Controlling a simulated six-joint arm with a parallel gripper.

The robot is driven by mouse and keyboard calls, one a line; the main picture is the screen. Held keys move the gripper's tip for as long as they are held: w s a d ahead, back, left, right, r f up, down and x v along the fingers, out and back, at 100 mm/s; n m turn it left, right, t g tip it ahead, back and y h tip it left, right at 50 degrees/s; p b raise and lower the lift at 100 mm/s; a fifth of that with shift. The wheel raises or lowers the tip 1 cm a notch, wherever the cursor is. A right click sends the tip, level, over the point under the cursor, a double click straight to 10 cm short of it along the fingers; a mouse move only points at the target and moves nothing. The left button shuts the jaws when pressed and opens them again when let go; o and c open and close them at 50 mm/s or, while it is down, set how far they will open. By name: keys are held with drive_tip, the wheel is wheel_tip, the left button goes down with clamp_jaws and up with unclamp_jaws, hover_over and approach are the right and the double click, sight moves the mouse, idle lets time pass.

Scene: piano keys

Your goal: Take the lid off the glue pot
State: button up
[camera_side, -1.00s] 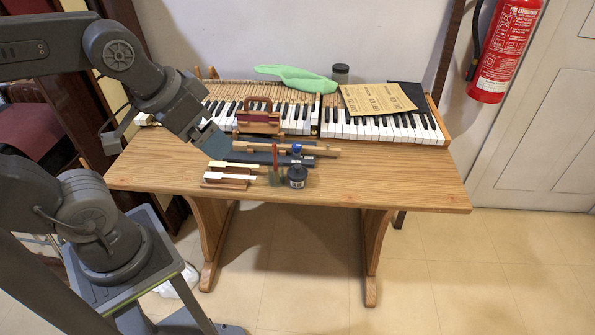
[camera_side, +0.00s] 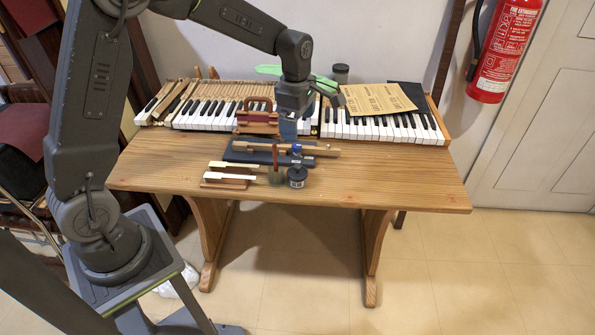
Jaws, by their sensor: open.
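A small dark pot (camera_side: 297,177) with a pale label stands upright near the front edge of the table; it looks like the glue pot. Its top is dark and appears closed, but the lid is too small to make out well. My gripper (camera_side: 288,136) hangs pointing down, behind and above the pot, in front of the piano keys. It is open and apart from the pot. Its fingertips are small and dark blue in this view, and nothing shows between them.
Left of the pot stands a small jar (camera_side: 276,178) with a red-handled tool. Behind it a wooden stick (camera_side: 262,147) with a blue piece lies over a dark board (camera_side: 240,156). Loose keys (camera_side: 228,177) lie at left. The table's right side (camera_side: 400,180) is clear.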

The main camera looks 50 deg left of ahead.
sight(299, 166)
drive_tip(key=shift+n, duration=0.9)
drive_tip(key=f, duration=0.5)
drive_tip(key=w+f, duration=0.1)
drive_tip(key=f, duration=0.5)
drive_tip(key=a+f, duration=0.1)
drive_tip(key=f, duration=0.4)
drive_tip(key=shift+w+f, duration=0.15)
drive_tip(key=shift+w, duration=0.05)
drive_tip(key=c, duration=1)
